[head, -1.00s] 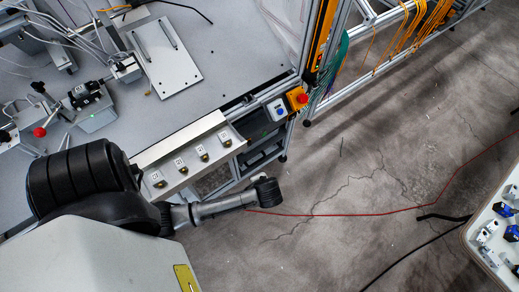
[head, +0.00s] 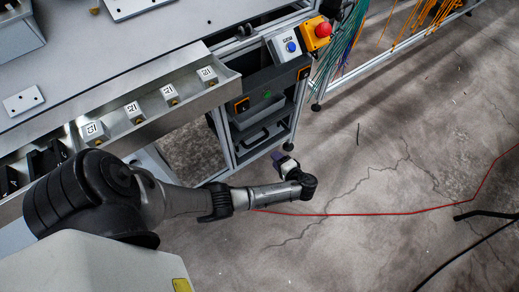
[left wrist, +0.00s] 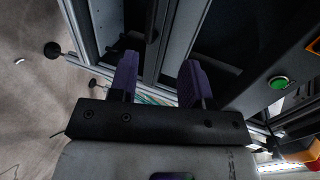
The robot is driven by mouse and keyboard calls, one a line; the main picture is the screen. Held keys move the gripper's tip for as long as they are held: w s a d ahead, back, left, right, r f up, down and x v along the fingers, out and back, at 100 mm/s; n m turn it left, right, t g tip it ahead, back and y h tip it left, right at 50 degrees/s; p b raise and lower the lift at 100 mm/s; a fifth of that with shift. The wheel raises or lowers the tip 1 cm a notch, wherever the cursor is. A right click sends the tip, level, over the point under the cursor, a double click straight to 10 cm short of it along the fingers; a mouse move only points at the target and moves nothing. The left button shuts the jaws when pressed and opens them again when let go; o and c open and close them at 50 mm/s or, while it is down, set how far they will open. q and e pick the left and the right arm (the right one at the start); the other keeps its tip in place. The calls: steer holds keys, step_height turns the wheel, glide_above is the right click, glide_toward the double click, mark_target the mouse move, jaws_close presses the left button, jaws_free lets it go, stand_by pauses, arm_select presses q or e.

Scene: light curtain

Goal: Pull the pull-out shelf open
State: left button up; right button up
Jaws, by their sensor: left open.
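A dark shelf unit (head: 268,84) sits under the table's right end, with a green button and orange squares on its front. Below it are a grey bin-like level and a black front with a handle (head: 255,140). I cannot tell for sure which of these is the pull-out shelf. My left gripper (head: 281,160) is just in front of and below this unit, partly hidden behind my wrist. In the left wrist view its purple fingers (left wrist: 159,80) are apart with nothing between them. The dark front with the green button (left wrist: 258,92) is right of the fingers. My right gripper is not in view.
The grey table (head: 120,55) fills the upper left, with a metal trough (head: 215,96) of several white blocks along its edge. A box with a red emergency button (head: 318,33) sits on the corner.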

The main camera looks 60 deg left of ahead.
mark_target(259, 140)
arm_select(q)
steer(key=shift+y, duration=0.6)
steer(key=shift+w+d+f+b+x, duration=0.1)
steer(key=shift+w+f+b+x, duration=0.25)
steer(key=shift+b+x, duration=1.65)
steer(key=shift+w+d+f+b+x, duration=0.15)
steer(key=shift+f+b+x, duration=0.55)
steer(key=shift+x, duration=2.5)
steer(key=shift+w+f+b+x, duration=0.35)
steer(key=shift+b+x, duration=1.05)
steer(key=shift+x, duration=1.15)
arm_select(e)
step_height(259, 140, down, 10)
arm_select(q)
steer(key=shift+c, duration=0.2)
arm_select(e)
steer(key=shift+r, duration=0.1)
arm_select(q)
jaws_close()
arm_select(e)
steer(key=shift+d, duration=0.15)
